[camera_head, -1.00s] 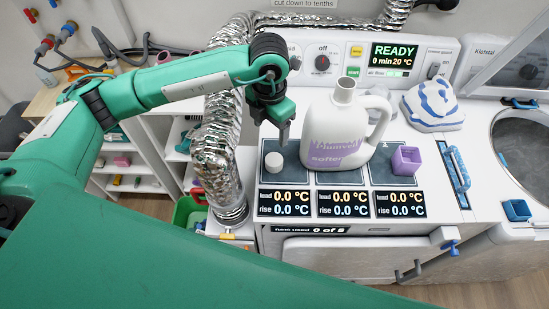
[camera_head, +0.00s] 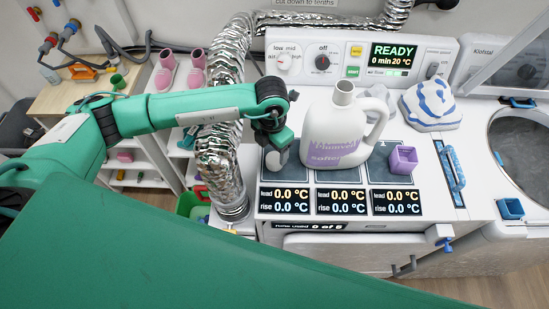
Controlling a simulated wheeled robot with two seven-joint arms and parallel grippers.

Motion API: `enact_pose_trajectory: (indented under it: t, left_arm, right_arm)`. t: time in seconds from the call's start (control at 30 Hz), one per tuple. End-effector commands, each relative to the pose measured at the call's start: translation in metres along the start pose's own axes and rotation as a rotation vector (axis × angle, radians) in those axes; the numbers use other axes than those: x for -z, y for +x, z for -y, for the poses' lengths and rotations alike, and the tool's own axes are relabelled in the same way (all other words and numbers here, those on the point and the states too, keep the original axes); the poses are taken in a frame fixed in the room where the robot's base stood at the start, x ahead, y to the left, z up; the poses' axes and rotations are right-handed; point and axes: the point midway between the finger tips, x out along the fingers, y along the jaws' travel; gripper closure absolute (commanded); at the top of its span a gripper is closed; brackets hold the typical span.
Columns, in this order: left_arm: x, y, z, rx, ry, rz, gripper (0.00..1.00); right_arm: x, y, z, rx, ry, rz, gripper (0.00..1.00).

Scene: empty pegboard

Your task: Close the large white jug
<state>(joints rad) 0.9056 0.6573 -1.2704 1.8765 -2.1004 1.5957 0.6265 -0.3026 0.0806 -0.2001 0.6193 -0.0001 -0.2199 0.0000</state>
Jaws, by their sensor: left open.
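The large white jug (camera_head: 329,131) with a purple label stands upright on the middle dark pad of the white machine top. Its neck (camera_head: 344,91) is open at the top, with no cap on it, and its handle is on the right. My left gripper (camera_head: 275,158) points down over the left dark pad, just left of the jug, and is open. My right gripper is out of view.
A purple open cube (camera_head: 403,160) sits on the right pad. A striped cloth (camera_head: 432,105) lies behind it. A control panel (camera_head: 360,59) stands behind the jug. A silver duct (camera_head: 221,150) rises left of the pads, under my left arm.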

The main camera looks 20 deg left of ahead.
Motion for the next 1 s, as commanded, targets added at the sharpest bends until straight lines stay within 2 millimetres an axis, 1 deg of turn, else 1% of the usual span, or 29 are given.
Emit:
enact_pose_trajectory:
  t: [0.07, 0.2, 0.27, 0.33, 0.43, 0.53, 0.8, 0.87, 1.0]
  left_arm:
    - [0.0, 0.003, 0.002, 0.001, 0.0, -0.005, 0.31]
    - [-0.002, 0.018, 0.005, 0.002, -0.001, -0.005, 0.31]
    - [-0.003, 0.025, 0.006, 0.0, -0.001, -0.004, 0.31]
    - [-0.002, 0.036, 0.006, 0.002, -0.002, -0.005, 0.31]
    - [-0.003, 0.046, 0.005, 0.001, 0.0, -0.002, 0.31]
    - [-0.003, 0.049, 0.005, 0.0, 0.0, -0.001, 0.31]
    - [-0.003, 0.049, 0.005, 0.001, 0.0, 0.0, 0.31]
    - [-0.003, 0.049, 0.005, 0.001, 0.0, 0.0, 0.41]
    - [-0.003, 0.049, 0.005, 0.001, 0.0, 0.0, 0.69]
  right_arm:
    - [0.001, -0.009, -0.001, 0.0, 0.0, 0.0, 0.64]
    - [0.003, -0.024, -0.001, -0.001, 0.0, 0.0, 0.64]
    - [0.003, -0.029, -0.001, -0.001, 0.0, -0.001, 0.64]
    - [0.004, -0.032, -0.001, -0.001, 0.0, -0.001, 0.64]
    - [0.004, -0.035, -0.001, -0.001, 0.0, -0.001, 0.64]
    - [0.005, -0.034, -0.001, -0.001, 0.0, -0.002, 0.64]
    - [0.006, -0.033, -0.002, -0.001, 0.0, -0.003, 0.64]
    - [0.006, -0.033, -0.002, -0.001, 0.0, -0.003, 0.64]
    - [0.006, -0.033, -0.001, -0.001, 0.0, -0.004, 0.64]
